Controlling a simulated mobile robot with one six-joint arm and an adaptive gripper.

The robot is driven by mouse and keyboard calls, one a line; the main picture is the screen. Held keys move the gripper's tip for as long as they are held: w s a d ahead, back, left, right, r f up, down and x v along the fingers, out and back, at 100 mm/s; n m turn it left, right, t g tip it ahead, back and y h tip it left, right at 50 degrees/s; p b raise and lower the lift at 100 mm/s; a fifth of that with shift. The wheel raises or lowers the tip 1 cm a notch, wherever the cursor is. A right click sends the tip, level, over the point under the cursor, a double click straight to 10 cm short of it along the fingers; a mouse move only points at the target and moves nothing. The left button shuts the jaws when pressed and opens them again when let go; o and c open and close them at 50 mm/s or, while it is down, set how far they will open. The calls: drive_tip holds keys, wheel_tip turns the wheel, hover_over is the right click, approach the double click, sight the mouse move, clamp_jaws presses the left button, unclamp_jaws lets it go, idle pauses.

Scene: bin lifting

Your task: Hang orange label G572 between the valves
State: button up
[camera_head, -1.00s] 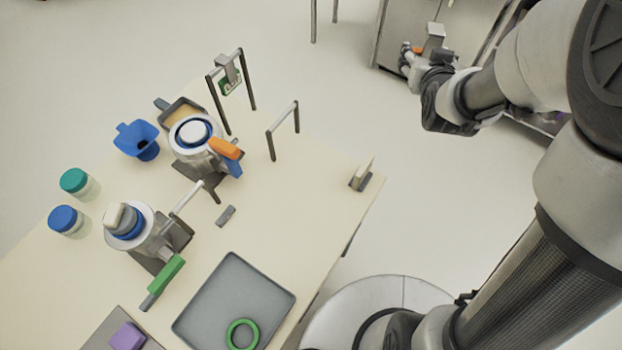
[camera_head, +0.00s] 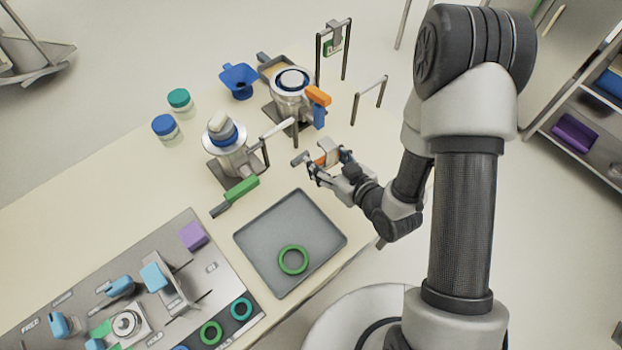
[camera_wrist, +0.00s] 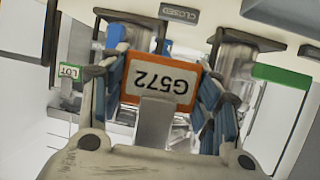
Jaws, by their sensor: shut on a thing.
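My gripper (camera_head: 325,170) is shut on the orange-bordered label G572 (camera_wrist: 160,80), which reads upside down between the blue finger pads in the wrist view. In the head view the label (camera_head: 327,157) is a small orange and grey piece above the table, right of the valves. One valve (camera_head: 291,90) has an orange and blue handle. The other valve (camera_head: 224,145) has a green handle (camera_head: 241,189). A low rail (camera_head: 278,129) with a pale bar stands between them. The label is apart from this rail in the head view.
A second rail (camera_head: 370,92) stands at right. A taller rail (camera_head: 334,30) carries a green-edged label. A grey tray (camera_head: 262,240) with a green ring (camera_head: 293,260) lies in front. A small grey plate (camera_head: 300,158) is close to my gripper; the wrist view shows a CLOSED plate (camera_wrist: 180,14).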

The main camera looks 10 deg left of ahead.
drive_tip(key=shift+n+g+y, duration=0.5)
drive_tip(key=shift+n+g, duration=0.1)
drive_tip(key=shift+n, duration=0.1)
drive_tip(key=s+a, duration=0.1)
drive_tip(key=s+a+f, duration=0.1)
drive_tip(key=s, duration=0.1)
drive_tip(key=s+a+f, duration=0.1)
drive_tip(key=s, duration=0.1)
drive_tip(key=shift+w+a+b, duration=0.4)
drive_tip(key=shift+w+a, duration=0.4)
drive_tip(key=shift+a, duration=0.1)
drive_tip(key=shift+w+a+f+b, duration=0.1)
drive_tip(key=shift+w+a+b, duration=0.15)
drive_tip(key=shift+b, duration=0.9)
drive_tip(key=shift+w+a+b, duration=0.15)
drive_tip(key=shift+w+b, duration=0.05)
drive_tip(key=shift+b, duration=0.5)
drive_tip(key=a+b, duration=0.1)
drive_tip(key=b, duration=0.3)
drive_tip(key=shift+w+b, duration=0.3)
